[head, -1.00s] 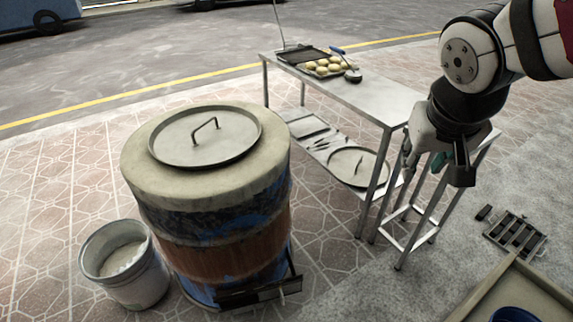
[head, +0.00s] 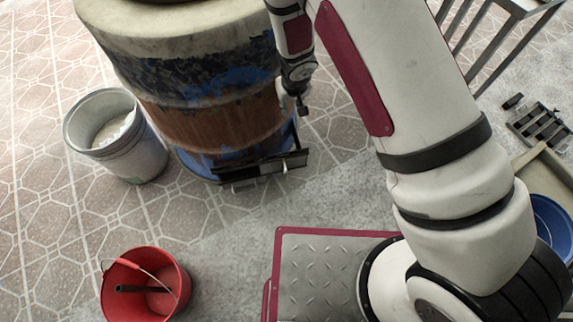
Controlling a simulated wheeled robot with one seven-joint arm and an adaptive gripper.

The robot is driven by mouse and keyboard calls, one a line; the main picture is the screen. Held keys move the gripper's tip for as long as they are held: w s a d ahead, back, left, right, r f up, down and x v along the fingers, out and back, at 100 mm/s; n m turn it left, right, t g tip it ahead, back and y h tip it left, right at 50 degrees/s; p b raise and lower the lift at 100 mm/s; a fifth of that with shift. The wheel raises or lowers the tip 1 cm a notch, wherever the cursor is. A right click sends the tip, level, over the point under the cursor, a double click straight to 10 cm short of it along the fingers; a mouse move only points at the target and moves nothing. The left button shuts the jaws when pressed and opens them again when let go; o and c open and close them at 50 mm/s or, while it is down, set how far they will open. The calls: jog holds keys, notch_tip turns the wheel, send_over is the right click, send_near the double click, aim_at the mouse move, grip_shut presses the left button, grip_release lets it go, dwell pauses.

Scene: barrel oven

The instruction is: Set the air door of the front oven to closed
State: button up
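The barrel oven (head: 200,125) stands at the upper middle of the head view, with a pale rim, worn blue paint and a rusty brown band. Its air door (head: 262,166) is a dark metal piece low on the front, with a small light knob (head: 285,168) near its right end. How far the door is open I cannot tell. My gripper (head: 300,105) is small in view beside the barrel's right side, above the right end of the air door and apparently apart from it. Its fingers are too small and partly hidden to read.
A whitish bucket (head: 135,163) stands left of the barrel. A red bucket (head: 150,300) with a dark-handled tool is at the lower left. A metal grate (head: 540,125) and a blue bowl (head: 553,222) are at the right. Paving in front of the barrel is clear.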

aim_at(286, 172)
jog(key=s+f+g+b, duration=0.1)
jog(key=s+f+b, duration=0.2)
jog(key=f, duration=0.7)
jog(key=s+f+g+b, duration=0.1)
jog(key=s+f+b, duration=0.2)
jog(key=f, duration=0.7)
jog(key=s+a+f+n+g+b, duration=0.1)
jog(key=s+f+b, duration=0.1)
jog(key=f, duration=0.8)
jog(key=shift+s+f+g+h+b, duration=0.25)
jog(key=shift+s+g+h+b, duration=0.05)
jog(key=shift+s+b, duration=0.1)
grip_shut()
